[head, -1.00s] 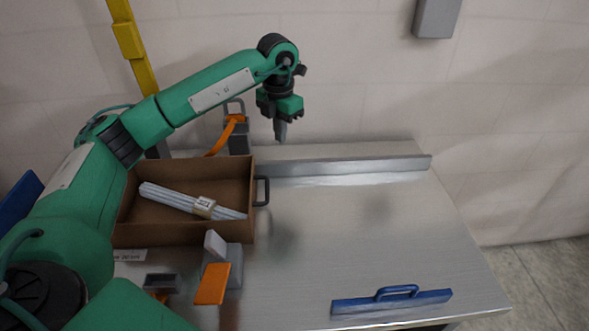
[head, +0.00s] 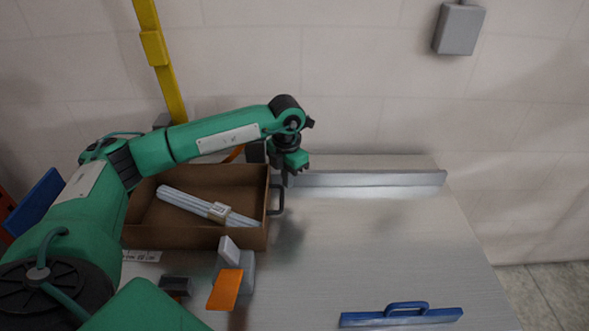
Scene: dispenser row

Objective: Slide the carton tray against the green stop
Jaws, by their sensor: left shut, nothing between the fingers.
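The carton tray (head: 195,237) is a brown open box on the left of the metal table, with a dark handle (head: 280,199) on its right side. A banded bundle of pale rods (head: 205,205) lies in it. My left gripper (head: 287,180) is shut and empty, low beside the tray's right wall, near the back of the handle. I cannot tell whether it touches the handle. My arm covers the tray's left part. I see no green stop; it may be hidden behind my arm. My right gripper is not in view.
A grey rail (head: 370,183) runs along the table's back edge. A grey block with an orange lever (head: 226,289) stands in front of the tray. A blue bar with a grip (head: 402,316) lies at the front right. The table's middle and right are clear.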

